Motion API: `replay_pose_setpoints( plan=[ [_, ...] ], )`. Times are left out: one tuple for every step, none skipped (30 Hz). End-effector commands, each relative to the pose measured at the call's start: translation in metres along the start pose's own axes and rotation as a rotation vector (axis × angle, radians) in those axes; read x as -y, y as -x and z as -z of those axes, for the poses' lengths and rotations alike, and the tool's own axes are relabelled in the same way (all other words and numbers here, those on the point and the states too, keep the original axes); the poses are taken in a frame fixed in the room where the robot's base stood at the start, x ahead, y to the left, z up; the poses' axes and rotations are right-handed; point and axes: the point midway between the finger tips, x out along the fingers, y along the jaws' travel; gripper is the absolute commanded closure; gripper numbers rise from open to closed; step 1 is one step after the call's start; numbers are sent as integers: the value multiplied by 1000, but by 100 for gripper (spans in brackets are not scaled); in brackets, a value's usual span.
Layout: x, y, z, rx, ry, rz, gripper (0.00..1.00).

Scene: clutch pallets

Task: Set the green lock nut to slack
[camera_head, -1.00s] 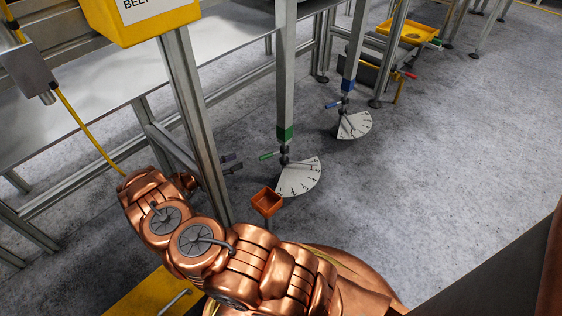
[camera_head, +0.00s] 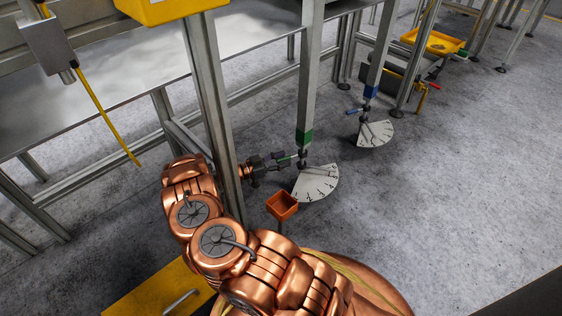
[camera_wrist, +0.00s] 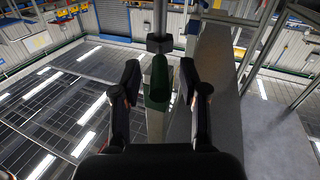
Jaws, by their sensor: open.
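The green lock nut's lever (camera_head: 289,157) sticks out leftward from a dark hub under a post with a green band (camera_head: 304,137). A white fan-shaped dial (camera_head: 320,184) lies below it; its markings are too small to read. My gripper (camera_head: 279,159) is open at the lever's left end. In the wrist view, my black fingers (camera_wrist: 158,85) stand on either side of the green lever (camera_wrist: 158,76), with gaps visible. The dark hub (camera_wrist: 160,43) is beyond the fingertips. The lever's setting on the dial cannot be told.
A similar blue-banded post (camera_head: 370,91) with a blue lever and dial (camera_head: 376,133) stands behind to the right. A small orange bin (camera_head: 282,204) is close below my gripper. A metal upright (camera_head: 216,110) stands beside my wrist. Open floor lies to the right.

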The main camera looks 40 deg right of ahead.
Motion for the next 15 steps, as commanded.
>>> replay_pose_setpoints(
  plan=[
    [0,0,0,0,0,0,57],
    [0,0,0,0,0,0,57],
    [0,0,0,0,0,0,57],
    [0,0,0,0,0,0,57],
    [0,0,0,0,0,0,57],
    [0,0,0,0,0,0,57],
    [0,0,0,0,0,0,59],
    [0,0,0,1,0,0,62],
    [0,0,0,0,0,0,66],
    [0,0,0,0,0,0,69],
    [0,0,0,1,0,0,72],
    [0,0,0,1,0,0,76],
    [0,0,0,1,0,0,80],
    [0,0,0,1,0,-1,83],
    [0,0,0,1,0,-1,87]
  ],
)
